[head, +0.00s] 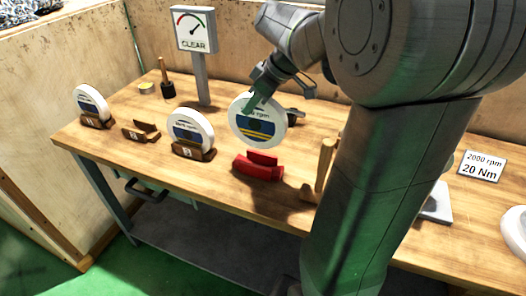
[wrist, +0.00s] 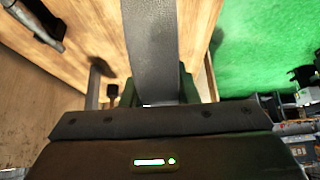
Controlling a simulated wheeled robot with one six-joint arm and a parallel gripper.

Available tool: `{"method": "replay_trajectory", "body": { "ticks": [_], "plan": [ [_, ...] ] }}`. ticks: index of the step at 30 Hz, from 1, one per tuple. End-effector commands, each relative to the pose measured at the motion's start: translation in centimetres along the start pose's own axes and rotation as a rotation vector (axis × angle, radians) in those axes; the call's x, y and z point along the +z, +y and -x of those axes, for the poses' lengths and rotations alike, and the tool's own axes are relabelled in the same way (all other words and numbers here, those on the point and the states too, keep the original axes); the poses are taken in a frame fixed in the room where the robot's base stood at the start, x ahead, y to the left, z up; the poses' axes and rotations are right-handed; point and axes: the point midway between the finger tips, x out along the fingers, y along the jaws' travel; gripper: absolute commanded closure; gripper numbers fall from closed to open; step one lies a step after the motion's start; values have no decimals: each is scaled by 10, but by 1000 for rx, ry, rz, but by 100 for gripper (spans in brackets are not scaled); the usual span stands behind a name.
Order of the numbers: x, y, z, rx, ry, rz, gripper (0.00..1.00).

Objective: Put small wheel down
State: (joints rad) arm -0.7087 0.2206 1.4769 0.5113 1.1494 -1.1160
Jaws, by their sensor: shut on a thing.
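My gripper (head: 254,104) is shut on a white-rimmed wheel (head: 267,128) with a blue and yellow label, partly hidden by a finger. I take it as the small wheel. It is upright, its lower rim just above or behind the red cradle (head: 262,168) in the head view. I cannot tell whether they touch. The red cradle holds nothing that I can see. In the wrist view the wheel shows edge-on as a grey band (wrist: 151,45) between the fingers.
Two other wheels (head: 91,102) (head: 189,128) stand in brown cradles to the left, with an empty brown cradle (head: 141,131) between them. A gauge post (head: 201,78) stands behind. A wooden handle (head: 325,163) is close right of the red cradle.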

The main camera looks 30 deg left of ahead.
Motion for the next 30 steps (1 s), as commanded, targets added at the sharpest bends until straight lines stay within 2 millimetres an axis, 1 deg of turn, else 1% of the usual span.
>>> {"method": "replay_trajectory", "body": {
  "ticks": [10, 17, 24, 27, 30],
  "plan": [
    [27, 0, -42, 0, 0, -2, 100],
    [34, 0, -53, 1, 1, 0, 100],
    [49, 0, -77, -1, 0, -1, 100],
    [52, 0, -81, 2, 1, 0, 100],
    [52, 0, -81, 3, 2, 1, 100]
  ]
}}
